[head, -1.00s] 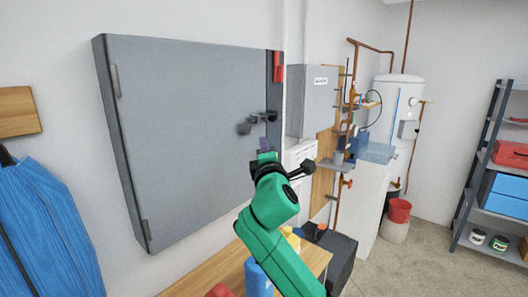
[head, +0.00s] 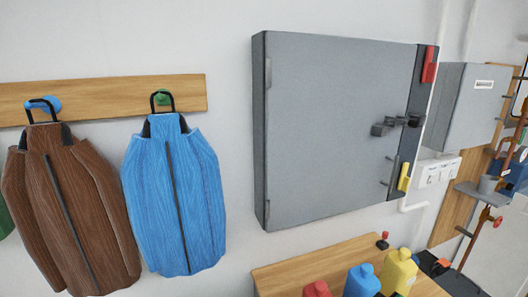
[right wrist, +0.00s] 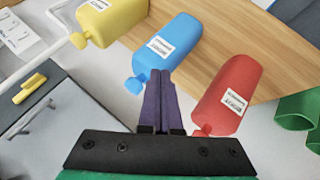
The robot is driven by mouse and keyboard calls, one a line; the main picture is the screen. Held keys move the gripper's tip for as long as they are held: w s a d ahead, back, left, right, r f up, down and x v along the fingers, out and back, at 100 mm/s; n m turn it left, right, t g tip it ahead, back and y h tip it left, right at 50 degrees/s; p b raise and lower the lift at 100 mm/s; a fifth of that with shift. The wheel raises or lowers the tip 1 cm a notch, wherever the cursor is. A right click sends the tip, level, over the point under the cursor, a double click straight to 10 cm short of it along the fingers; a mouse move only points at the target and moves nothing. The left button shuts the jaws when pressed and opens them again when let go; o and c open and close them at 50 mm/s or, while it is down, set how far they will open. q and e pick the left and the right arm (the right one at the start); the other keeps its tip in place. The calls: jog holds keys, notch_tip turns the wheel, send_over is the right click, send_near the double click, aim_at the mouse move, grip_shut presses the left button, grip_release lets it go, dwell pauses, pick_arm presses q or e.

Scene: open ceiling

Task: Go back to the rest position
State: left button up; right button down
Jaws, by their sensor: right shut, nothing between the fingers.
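My right gripper (right wrist: 158,95) shows in the right wrist view, its purple fingers together with nothing between them. It is in front of a blue bottle (right wrist: 167,46), with a red bottle (right wrist: 230,95) to its right and a yellow bottle (right wrist: 115,18) to its upper left. The fingers overlap the blue bottle's lower edge in the picture; I cannot tell whether they touch. Neither of my arms shows in the head view. My left gripper is out of view.
A closed grey wall cabinet (head: 335,125) with a dark handle hangs above a wooden bench (head: 285,278). Red, blue and yellow bottles stand on the bench. Brown (head: 72,205) and blue (head: 175,195) jackets hang at the left. A smaller grey box (head: 465,105) is at the right.

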jog(key=s+a+f+m+g+y, duration=0.1)
jog(key=s+a+f+m+g, duration=0.15)
jog(key=s+f, duration=0.4)
jog(key=s+a+f+m+g+y, duration=0.2)
jog(key=s+f+m+g, duration=0.15)
jog(key=s, duration=0.55)
jog(key=s+f+n, duration=0.1)
jog(key=s+f, duration=0.1)
jog(key=f, duration=1.1)
jog(key=s+f, duration=0.2)
jog(key=f, duration=1.1)
jog(key=s+d+f+g, duration=0.2)
jog(key=s+d+f, duration=0.1)
jog(key=s+f, duration=0.9)
jog(key=s, duration=0.3)
jog(key=shift+s, duration=0.3)
